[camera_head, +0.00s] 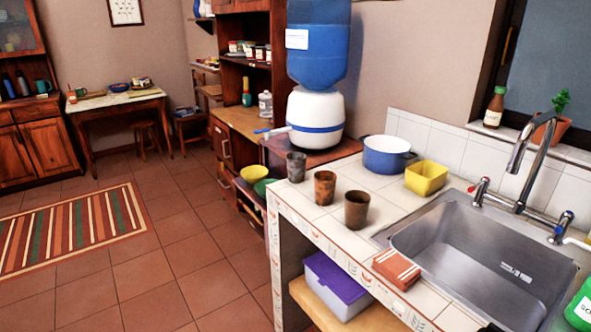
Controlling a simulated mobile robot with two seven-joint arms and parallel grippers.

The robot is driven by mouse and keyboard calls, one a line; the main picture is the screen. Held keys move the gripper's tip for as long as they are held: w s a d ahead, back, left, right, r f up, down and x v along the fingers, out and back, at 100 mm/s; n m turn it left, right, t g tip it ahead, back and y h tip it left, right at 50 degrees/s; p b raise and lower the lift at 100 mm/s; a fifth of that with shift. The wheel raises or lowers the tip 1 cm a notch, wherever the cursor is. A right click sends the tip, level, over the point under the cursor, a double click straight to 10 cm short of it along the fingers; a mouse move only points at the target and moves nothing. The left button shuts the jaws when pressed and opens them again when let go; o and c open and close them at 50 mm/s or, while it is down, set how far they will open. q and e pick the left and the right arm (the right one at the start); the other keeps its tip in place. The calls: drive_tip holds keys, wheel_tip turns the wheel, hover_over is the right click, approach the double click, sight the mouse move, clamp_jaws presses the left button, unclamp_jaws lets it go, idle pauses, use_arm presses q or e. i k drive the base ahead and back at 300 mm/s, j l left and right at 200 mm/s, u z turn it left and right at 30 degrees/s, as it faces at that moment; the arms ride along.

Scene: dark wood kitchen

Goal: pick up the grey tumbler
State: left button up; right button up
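The grey tumbler (296,167) stands upright at the far left corner of the tiled counter (333,226), near its edge. Two brown tumblers stand beside it in a row toward the front: one reddish brown (325,187) and one darker brown (356,209). The grey tumbler is the farthest of the three and is apart from the others. Neither of my grippers shows in the head view.
A water dispenser (316,112) stands behind the grey tumbler. A blue pot (387,158) and yellow container (426,178) sit to the right, beside the sink (470,255). A folded cloth or sponge (397,268) lies at the front edge. Floor to the left is open.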

sight(296, 168)
drive_tip(key=i+j, duration=0.15)
drive_tip(key=j, duration=0.15)
drive_tip(key=i+j, duration=0.1)
drive_tip(key=j, duration=0.2)
drive_tip(key=i+j, duration=0.15)
drive_tip(key=i+j+z, duration=0.15)
drive_tip(key=j, duration=0.2)
drive_tip(key=j+z, duration=0.15)
drive_tip(key=j, duration=0.2)
drive_tip(key=i+j+z, duration=0.2)
drive_tip(key=j, duration=0.2)
drive_tip(key=k+l, duration=0.05)
drive_tip(key=k, duration=0.05)
